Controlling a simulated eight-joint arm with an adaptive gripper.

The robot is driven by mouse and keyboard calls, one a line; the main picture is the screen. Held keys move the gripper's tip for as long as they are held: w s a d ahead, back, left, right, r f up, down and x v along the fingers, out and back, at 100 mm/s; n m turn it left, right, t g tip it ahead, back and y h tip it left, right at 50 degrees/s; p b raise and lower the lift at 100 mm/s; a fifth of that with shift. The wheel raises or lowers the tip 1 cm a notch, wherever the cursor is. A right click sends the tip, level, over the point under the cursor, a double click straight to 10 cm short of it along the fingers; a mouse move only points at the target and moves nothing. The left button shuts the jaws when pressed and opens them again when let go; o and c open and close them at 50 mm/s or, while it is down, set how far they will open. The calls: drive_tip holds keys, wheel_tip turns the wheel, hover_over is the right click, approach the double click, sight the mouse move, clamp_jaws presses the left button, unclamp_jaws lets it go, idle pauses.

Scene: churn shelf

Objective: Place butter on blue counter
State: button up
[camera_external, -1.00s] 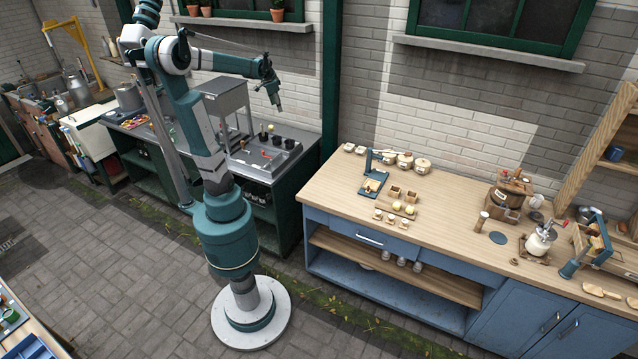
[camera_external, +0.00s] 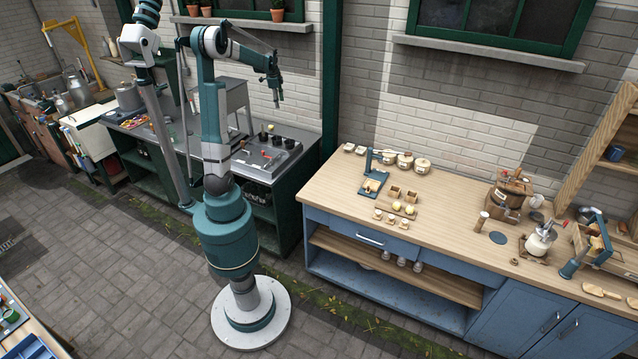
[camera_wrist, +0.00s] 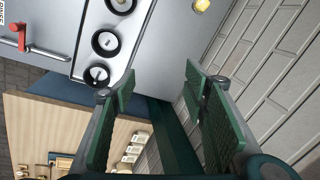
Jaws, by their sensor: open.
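My gripper (camera_external: 276,101) hangs in the air over the right part of the grey metal counter, fingers pointing down. In the wrist view my gripper (camera_wrist: 160,92) is open, with nothing between its green pads. A small pale yellow piece (camera_external: 271,128) sits on the grey counter behind the dark cups; it also shows at the top of the wrist view (camera_wrist: 202,5). It may be butter, but it is too small to be sure. The blue counter (camera_external: 455,208) with a wooden top stands at the right. Two pale yellow rounds (camera_external: 403,208) lie on a small board there.
A blue press-like stand (camera_external: 371,182), jars (camera_external: 404,160) and a wooden churn (camera_external: 508,195) stand on the blue counter. A green post (camera_external: 331,75) rises between the counters. The blue counter's middle has bare room.

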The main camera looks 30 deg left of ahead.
drive_tip(key=w+a+f+m+g, duration=0.1)
drive_tip(key=w+a+f+m, duration=0.3)
drive_tip(key=w+a+f, duration=0.5)
drive_tip(key=m+g, duration=0.2)
drive_tip(key=m, duration=0.1)
hover_over(272, 126)
drive_tip(key=shift+h, duration=0.3)
wheel_tip(272, 126, down, 13)
drive_tip(key=shift+a+r, duration=0.1)
drive_tip(key=shift+a, duration=0.05)
drive_tip(key=shift+a+f+m, duration=0.15)
drive_tip(key=shift+f+m, duration=0.05)
drive_tip(key=shift+m, duration=0.1)
drive_tip(key=shift+f, duration=1.3)
drive_tip(key=shift+s+f, duration=0.15)
drive_tip(key=shift+f, duration=2.45)
drive_tip(key=shift+c, duration=0.3)
